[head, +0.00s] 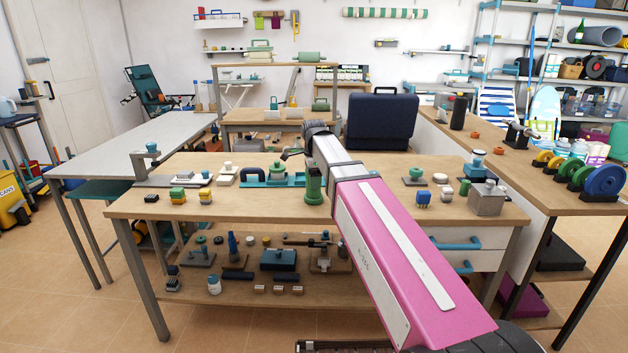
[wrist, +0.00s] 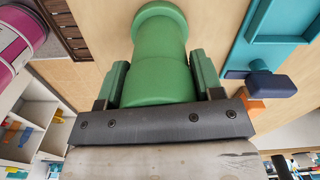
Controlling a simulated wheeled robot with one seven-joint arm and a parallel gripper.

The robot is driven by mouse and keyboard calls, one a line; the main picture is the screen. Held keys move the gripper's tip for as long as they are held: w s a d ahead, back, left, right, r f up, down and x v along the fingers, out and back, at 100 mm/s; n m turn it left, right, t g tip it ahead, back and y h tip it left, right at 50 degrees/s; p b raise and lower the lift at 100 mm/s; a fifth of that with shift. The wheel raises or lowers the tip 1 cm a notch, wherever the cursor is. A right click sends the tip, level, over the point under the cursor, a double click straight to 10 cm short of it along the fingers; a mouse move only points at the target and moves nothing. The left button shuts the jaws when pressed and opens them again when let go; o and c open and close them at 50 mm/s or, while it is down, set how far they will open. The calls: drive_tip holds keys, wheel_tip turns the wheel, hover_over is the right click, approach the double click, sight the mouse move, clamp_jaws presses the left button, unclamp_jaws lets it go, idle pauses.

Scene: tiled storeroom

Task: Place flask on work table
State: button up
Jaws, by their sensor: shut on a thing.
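The green flask (head: 314,186) is at the middle of the wooden work table (head: 270,207), near its front edge in the head view. In the wrist view the flask (wrist: 160,55) sits between the two green-padded fingers of my gripper (wrist: 161,82), which is shut on it. Its round end points away from the wrist, toward the wooden surface. I cannot tell whether it touches the tabletop. In the head view my pink arm hides part of the table to the right of the flask.
A teal tray (head: 285,181) lies just left of the flask. Small blocks (head: 178,195) stand on the left, and a grey metal box (head: 487,200) on the right. Bare wood shows along the front left.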

drive_tip(key=shift+f, duration=0.15)
drive_tip(key=o, duration=1.1)
drive_tip(key=shift+o, duration=0.2)
wheel_tip(320, 180, up, 12)
drive_tip(key=shift+r, duration=0.2)
